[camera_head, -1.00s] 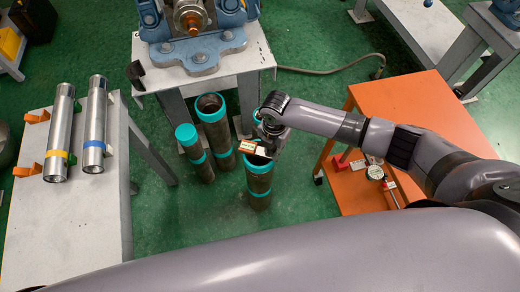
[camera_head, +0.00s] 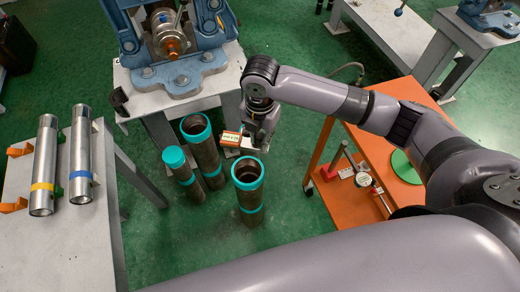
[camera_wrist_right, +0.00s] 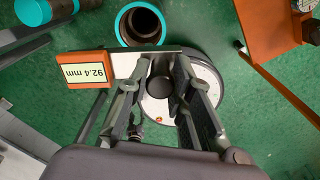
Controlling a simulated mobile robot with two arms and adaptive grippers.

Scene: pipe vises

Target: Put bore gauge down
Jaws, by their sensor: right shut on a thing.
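The bore gauge (camera_head: 231,139) has a small orange block with a light display, reading 92.4 mm in the wrist view (camera_wrist_right: 86,69). My right gripper (camera_head: 260,132) is shut on it and hangs just behind the front teal-rimmed pipe (camera_head: 250,207). That pipe stands upright on the floor, its open mouth clear of the gauge. My left gripper is out of view.
An orange table (camera_head: 330,182) at right carries a red-based dial instrument (camera_head: 362,179) and a green disc (camera_head: 404,168). A white table (camera_head: 95,225) at left holds two metal cylinders. A blue vise (camera_head: 180,75) stands behind. Two more teal-rimmed pipes (camera_head: 205,158) stand close by.

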